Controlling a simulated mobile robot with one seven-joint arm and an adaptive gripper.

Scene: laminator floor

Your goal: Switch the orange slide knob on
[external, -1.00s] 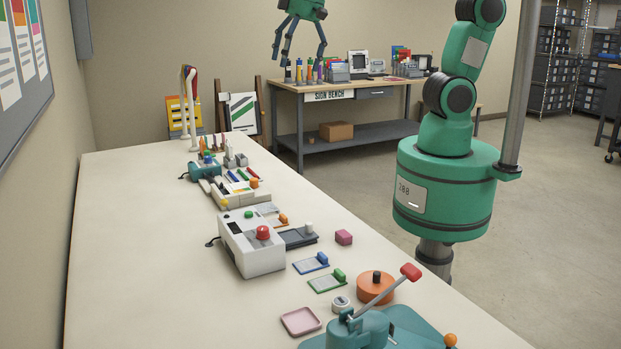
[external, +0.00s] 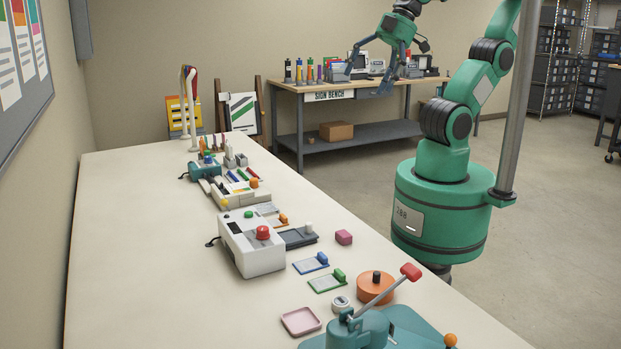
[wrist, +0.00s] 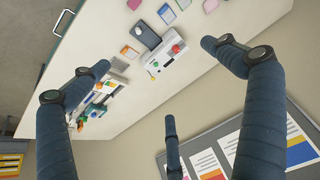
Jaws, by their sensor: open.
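The orange slide knob (external: 283,219) sits on a small slide plate on the long bench, behind the white box with the red button. In the wrist view its plate (wrist: 130,52) shows small beside a dark plate; I cannot clearly make out the knob or its setting. My gripper (external: 385,72) is open and empty, high in the air to the right of the long bench, in front of the sign bench. Its three blue fingers are spread wide in the wrist view (wrist: 160,78), with the bench well beyond them.
A white box with a red button (external: 252,247) stands close to the orange knob. The bench's left side is clear.

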